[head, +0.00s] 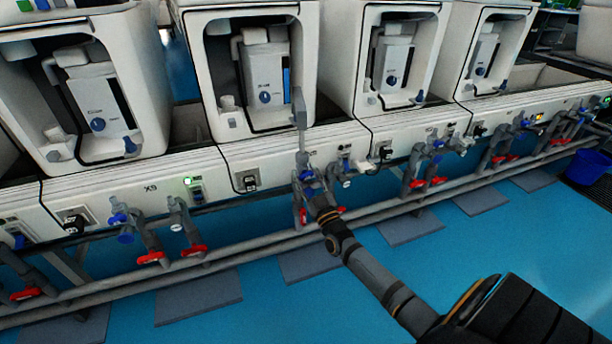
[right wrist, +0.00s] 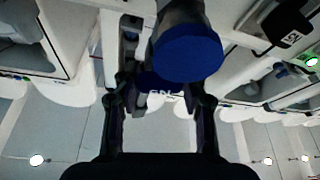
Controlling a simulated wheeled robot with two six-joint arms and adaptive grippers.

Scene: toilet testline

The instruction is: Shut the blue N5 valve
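The blue valve (head: 305,174) sits on the grey pipework in front of the second toilet station from the left. My right gripper (head: 312,190) is right at it, reaching in from the lower right and partly covering it. In the right wrist view, a large round blue cap (right wrist: 188,55) stands close by the right finger and hides part of it. A smaller blue part (right wrist: 155,82) shows between the fingers of my right gripper (right wrist: 165,98). The fingers are apart; whether they touch the valve I cannot tell. The valve's label is not clearly readable. My left gripper is out of view.
Red-handled valves (head: 303,215) sit just below, on the pipes (head: 270,240) running along the front. A similar blue valve (head: 120,218) stands by the X9 label to the left. A blue bucket (head: 588,168) is at the far right. The blue floor in front is mostly clear.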

